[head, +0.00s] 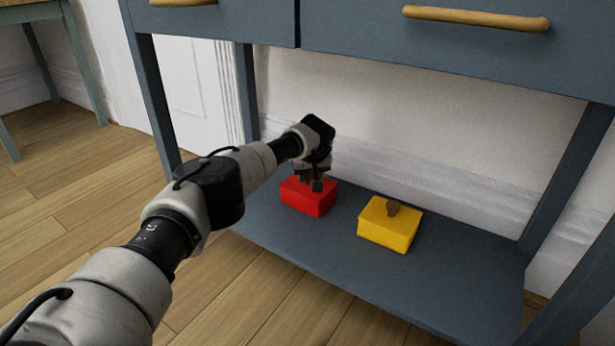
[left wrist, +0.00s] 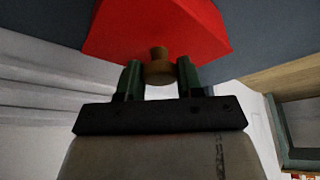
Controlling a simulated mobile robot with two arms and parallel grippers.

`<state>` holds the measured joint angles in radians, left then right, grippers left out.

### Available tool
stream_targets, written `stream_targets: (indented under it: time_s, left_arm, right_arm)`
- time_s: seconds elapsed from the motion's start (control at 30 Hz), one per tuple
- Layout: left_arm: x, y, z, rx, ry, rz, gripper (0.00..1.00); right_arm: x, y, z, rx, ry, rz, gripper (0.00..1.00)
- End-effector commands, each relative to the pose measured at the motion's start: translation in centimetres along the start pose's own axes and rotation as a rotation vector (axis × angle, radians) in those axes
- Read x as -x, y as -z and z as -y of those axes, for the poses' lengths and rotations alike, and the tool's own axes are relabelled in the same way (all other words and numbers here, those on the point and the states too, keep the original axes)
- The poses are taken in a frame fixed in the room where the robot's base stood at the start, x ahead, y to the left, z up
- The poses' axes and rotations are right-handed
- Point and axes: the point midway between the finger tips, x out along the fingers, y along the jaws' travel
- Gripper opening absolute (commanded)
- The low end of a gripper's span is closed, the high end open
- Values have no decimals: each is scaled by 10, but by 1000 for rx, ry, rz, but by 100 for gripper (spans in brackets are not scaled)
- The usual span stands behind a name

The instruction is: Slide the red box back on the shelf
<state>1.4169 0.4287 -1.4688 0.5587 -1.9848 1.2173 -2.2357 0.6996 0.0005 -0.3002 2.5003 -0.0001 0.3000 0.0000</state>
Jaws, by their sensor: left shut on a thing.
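The red box (head: 310,198) sits on the low blue-grey shelf (head: 292,240), left of the yellow box. My left gripper (head: 316,182) reaches down onto its top. In the left wrist view the red box (left wrist: 155,28) shows with a brown knob (left wrist: 159,68) on it. The two fingers of my left gripper stand on either side of this knob, shut on it. In the head view the gripper hides the red box's knob. My right gripper is in neither view.
A yellow box (head: 388,226) with a brown knob stands to the right on the same shelf. Drawers with wooden handles (head: 476,17) hang above, and table legs frame the sides. A white wall (head: 400,120) is behind. The shelf's front and right are bare.

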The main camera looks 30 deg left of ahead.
Motion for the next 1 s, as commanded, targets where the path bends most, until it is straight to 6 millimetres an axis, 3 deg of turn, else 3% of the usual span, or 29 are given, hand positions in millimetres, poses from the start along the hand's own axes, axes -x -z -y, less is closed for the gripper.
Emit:
stream_targets:
  time_s: [0.23, 0.27, 0.43, 0.77, 1.0]
  left_arm:
    - [0, 0, 0, 0, -1, 0, 13]
    - [0, 0, 0, 0, -1, 0, 41]
    - [0, 0, 0, 1, 0, 0, 66]
    - [4, 1, 0, 0, 0, 0, 66]
    - [40, 4, 1, -1, 0, 0, 66]
  right_arm:
    - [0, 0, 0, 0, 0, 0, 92]
    - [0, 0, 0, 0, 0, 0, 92]
    - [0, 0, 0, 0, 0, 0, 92]
    - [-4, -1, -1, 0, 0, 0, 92]
    - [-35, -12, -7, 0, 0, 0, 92]
